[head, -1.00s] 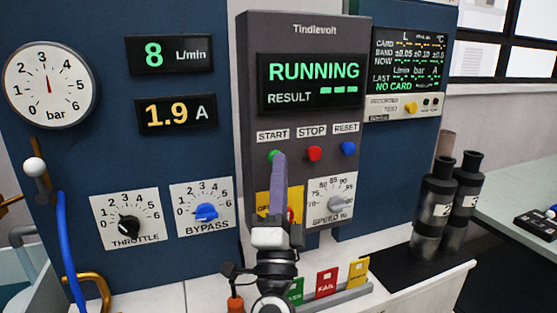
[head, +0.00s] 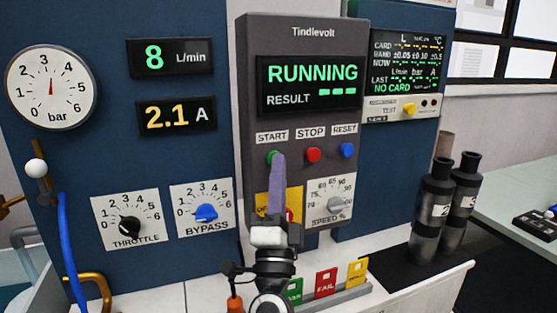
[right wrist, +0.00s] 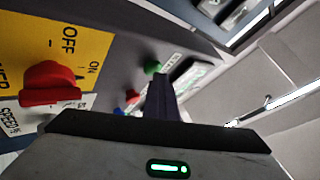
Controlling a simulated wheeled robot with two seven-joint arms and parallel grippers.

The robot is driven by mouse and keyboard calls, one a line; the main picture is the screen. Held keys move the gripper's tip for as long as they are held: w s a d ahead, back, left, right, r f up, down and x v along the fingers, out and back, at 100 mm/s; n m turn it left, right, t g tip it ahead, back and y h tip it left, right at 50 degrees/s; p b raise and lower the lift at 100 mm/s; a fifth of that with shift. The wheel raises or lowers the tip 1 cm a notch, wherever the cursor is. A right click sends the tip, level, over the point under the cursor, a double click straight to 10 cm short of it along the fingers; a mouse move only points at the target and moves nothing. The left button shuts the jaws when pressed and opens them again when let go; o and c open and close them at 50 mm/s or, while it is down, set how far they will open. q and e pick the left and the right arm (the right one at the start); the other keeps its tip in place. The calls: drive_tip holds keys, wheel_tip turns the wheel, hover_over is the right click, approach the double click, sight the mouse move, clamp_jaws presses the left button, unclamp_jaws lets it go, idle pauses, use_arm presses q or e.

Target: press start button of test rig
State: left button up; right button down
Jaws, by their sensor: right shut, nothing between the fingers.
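The grey Tindlevolt test rig box (head: 300,32) shows RUNNING on its display (head: 312,82), with RESULT dashes below. The green START button (head: 273,157) sits under its label, left of the red STOP button (head: 313,155) and blue RESET button (head: 347,150). My right gripper (head: 278,158) is shut and empty, its fingertips at the START button and covering part of it. In the right wrist view the green button (right wrist: 152,67) shows just beyond the finger tips (right wrist: 158,80); I cannot tell whether they touch. My left gripper is not in clear view.
A red knob (right wrist: 50,83) on a yellow OFF/ON plate and a speed dial (head: 336,204) sit below the buttons. Throttle (head: 129,227) and bypass (head: 206,212) knobs are at left. Black cylinders (head: 432,210) stand at right. A card rack (head: 340,293) lies below.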

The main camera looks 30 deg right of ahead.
drive_tip(key=shift+r, duration=0.2)
drive_tip(key=s, duration=0.1)
drive_tip(key=s+a, duration=0.1)
drive_tip(key=s, duration=0.1)
drive_tip(key=s+p, duration=0.1)
drive_tip(key=s, duration=0.1)
drive_tip(key=shift+s+a+f, duration=0.25)
drive_tip(key=shift+f, duration=0.05)
drive_tip(key=shift+y, duration=0.3)
idle(0.4)
